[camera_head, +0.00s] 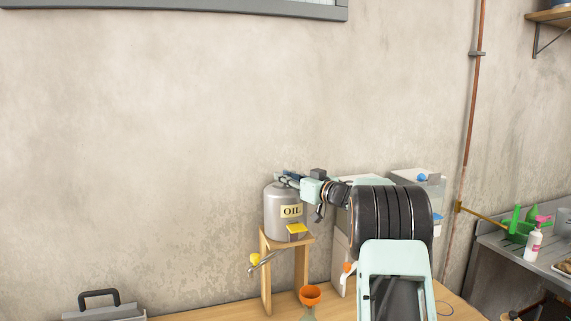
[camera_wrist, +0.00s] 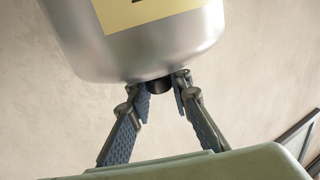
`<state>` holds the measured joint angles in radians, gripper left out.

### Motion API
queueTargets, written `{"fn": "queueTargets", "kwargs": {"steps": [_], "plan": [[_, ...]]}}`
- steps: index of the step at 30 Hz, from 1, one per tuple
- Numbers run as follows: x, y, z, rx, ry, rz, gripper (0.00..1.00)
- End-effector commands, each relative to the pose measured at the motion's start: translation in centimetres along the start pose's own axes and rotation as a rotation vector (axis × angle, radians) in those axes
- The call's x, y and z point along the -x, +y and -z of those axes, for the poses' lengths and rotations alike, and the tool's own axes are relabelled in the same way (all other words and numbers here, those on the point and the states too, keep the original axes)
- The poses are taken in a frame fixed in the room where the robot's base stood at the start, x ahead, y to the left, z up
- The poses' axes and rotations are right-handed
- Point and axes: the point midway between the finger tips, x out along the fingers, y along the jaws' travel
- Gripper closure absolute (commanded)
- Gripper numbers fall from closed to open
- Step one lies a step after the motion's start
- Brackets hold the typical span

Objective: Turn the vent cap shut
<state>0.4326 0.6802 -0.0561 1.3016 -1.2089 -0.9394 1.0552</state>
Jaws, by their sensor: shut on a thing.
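The grey metal oil can (camera_head: 285,215) with a yellow OIL label stands upright on a small wooden stand (camera_head: 266,275). My gripper (camera_head: 288,178) reaches in from the right at the top of the can. In the wrist view, the can (camera_wrist: 150,50) appears upside down, and the small black vent cap (camera_wrist: 159,86) sticks out of its top. The fingers of my gripper (camera_wrist: 162,92) are on either side of the cap and shut on it. In the head view the cap is hidden by the gripper and too small to make out.
A yellow part (camera_head: 298,228) juts from the can's lower front. White boxes (camera_head: 418,180) stand behind my arm. A grey box with a black handle (camera_head: 100,300) is at lower left.

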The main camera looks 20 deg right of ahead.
Motion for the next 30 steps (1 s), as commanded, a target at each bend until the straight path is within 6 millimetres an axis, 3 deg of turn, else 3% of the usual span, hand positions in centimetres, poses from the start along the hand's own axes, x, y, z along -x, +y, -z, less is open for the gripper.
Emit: {"fn": "queueTargets", "kwargs": {"steps": [30], "plan": [[-0.03, 0.03, -0.24, 0.001, -0.002, 0.367, 1.0]]}}
